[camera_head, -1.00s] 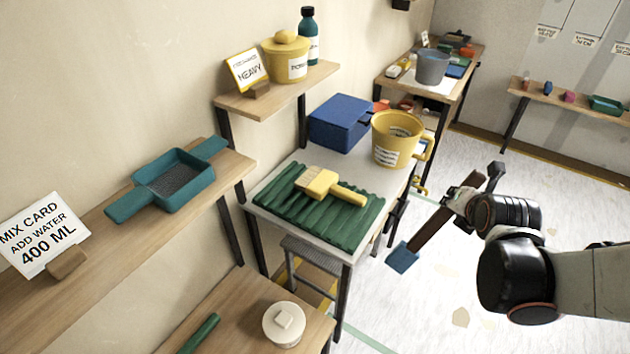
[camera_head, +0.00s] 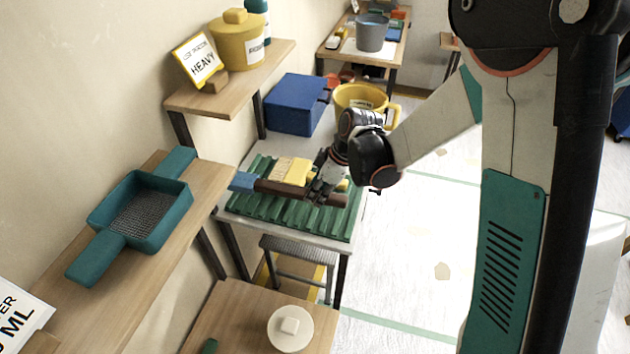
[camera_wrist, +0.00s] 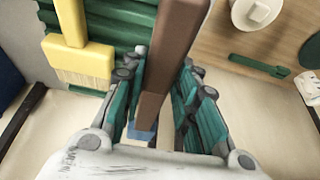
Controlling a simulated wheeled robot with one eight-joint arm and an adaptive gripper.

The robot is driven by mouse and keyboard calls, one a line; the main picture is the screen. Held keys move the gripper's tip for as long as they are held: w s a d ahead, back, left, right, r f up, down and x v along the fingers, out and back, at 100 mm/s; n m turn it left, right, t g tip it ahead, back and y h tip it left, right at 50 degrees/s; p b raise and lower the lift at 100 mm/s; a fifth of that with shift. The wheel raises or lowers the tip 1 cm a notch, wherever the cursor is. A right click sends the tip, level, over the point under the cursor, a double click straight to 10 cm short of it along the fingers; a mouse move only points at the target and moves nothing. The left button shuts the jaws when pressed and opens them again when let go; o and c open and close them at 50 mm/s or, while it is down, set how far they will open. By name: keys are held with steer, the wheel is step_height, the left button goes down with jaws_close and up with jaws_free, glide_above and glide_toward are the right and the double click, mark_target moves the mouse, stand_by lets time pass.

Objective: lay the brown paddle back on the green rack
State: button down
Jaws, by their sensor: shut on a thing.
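The brown paddle (camera_head: 275,188) has a blue end (camera_head: 243,181) that points left in the head view. My gripper (camera_head: 325,188) is shut on it near its right end. In the wrist view the paddle (camera_wrist: 176,45) runs between the fingers of my gripper (camera_wrist: 158,112). The green rack (camera_head: 290,217) is a ridged board on the white table, and the paddle is over it. It also shows in the wrist view (camera_wrist: 125,22). I cannot tell whether the paddle touches the rack.
A yellow brush (camera_head: 297,170) lies on the rack, just behind the paddle. A blue box (camera_head: 297,104) and a yellow bucket (camera_head: 360,97) stand behind. A teal sieve (camera_head: 140,212) is on the left shelf. The rack's front part is bare.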

steer(key=shift+w+a, duration=0.1)
steer(key=shift+a, duration=0.15)
steer(key=shift+d+f, duration=0.1)
steer(key=shift+f, duration=0.1)
step_height(320, 180, down, 7)
steer(key=b, duration=0.6)
steer(key=shift+f, duration=0.1)
steer(key=shift+f+b, duration=0.7)
steer(key=shift+b, duration=0.15)
stand_by(0.4)
steer(key=c, duration=1.2)
jaws_free()
steer(key=shift+r, duration=0.1)
